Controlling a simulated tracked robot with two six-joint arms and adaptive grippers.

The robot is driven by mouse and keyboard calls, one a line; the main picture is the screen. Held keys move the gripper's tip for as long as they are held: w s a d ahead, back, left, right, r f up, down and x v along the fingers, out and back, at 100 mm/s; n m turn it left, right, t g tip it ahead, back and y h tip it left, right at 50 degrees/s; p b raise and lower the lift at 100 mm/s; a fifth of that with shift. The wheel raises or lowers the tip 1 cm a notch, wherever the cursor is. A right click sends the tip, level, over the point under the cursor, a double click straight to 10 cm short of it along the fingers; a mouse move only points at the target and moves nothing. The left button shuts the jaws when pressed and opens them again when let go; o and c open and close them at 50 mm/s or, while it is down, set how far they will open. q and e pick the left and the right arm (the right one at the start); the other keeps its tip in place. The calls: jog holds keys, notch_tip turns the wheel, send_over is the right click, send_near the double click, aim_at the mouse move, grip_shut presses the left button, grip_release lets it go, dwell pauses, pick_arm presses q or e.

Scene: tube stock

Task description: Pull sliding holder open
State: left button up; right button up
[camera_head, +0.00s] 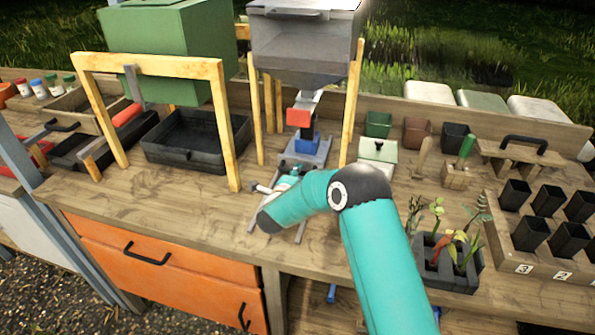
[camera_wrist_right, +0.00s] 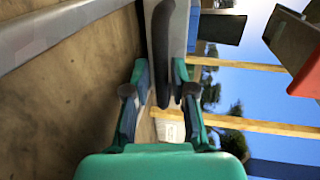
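The sliding holder (camera_head: 303,152) is a grey and blue sled under the hopper, with thin grey rails reaching forward over the bench. My right gripper (camera_head: 280,186) is low over the near part of the rails, mostly hidden by my own teal arm. In the right wrist view my right gripper (camera_wrist_right: 160,85) has its two fingers apart, with a dark upright handle (camera_wrist_right: 160,50) between them. The handle stands before a pale grey panel. I cannot tell whether either finger touches it. My left gripper is not in view.
A grey hopper (camera_head: 305,45) on wooden posts stands above the holder. A black tray (camera_head: 190,150) is to the left. Small pots, a green-lidded box (camera_head: 377,155) and a plant tray (camera_head: 450,265) are to the right. Bench space left of the rails is clear.

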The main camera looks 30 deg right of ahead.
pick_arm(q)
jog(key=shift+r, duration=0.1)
pick_arm(e)
jog(key=shift+w+d, duration=0.2)
jog(key=shift+d, duration=0.05)
grip_shut()
jog(key=shift+f, duration=0.1)
jog(key=shift+a, duration=0.1)
